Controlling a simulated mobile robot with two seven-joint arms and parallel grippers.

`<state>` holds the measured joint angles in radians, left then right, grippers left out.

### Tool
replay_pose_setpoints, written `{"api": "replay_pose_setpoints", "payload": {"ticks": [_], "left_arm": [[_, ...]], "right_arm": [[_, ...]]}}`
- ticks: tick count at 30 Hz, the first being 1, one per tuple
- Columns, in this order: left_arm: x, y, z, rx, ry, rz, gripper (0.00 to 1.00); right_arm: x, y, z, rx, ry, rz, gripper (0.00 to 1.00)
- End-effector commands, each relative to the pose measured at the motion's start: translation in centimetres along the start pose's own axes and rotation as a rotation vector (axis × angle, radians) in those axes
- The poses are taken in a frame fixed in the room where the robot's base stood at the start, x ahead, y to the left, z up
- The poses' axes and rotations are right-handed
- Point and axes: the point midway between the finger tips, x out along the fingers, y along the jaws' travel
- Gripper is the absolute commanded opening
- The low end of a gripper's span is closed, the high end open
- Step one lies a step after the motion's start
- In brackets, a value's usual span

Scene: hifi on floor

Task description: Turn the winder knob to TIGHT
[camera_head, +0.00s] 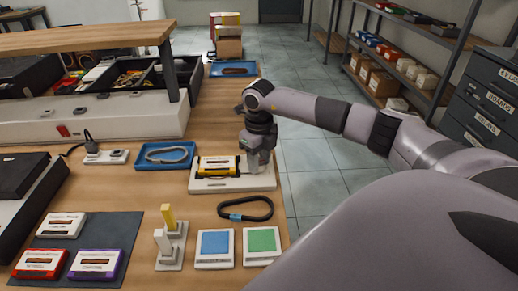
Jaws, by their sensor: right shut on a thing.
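The winder appears to be the pale base (232,185) with a yellow and black cylinder unit (218,166) on it, near the table's right edge. My right gripper (257,163) points down over the right end of this base, just right of the yellow unit. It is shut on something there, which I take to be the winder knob. The gripper hides the knob, so its position and any TIGHT mark cannot be read. My left gripper is not in view.
A blue tray with a grey loop (166,155) lies left of the winder. Cartridges rest on a dark mat (118,228). Open floor lies right of the table.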

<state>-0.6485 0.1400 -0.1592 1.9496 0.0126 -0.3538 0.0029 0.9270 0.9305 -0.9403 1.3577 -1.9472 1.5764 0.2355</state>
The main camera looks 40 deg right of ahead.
Motion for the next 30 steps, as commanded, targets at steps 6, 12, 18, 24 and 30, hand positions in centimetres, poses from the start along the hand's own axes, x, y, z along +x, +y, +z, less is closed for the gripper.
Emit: {"api": "replay_pose_setpoints", "payload": {"ticks": [6,12,18,24,30], "left_arm": [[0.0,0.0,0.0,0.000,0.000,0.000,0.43],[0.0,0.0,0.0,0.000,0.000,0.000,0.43],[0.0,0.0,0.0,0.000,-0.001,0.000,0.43],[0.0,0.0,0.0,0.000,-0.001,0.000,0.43],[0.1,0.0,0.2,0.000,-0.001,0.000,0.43]], "right_arm": [[-0.1,0.0,0.1,0.010,-0.004,-0.001,0.07],[-0.1,0.0,0.1,0.009,-0.004,-0.001,0.07],[-0.1,0.0,0.1,0.009,-0.003,-0.001,0.63],[-0.1,0.0,0.0,0.008,-0.002,-0.001,0.63],[-2.1,-0.1,0.1,0.009,-0.006,-0.001,0.63]]}}
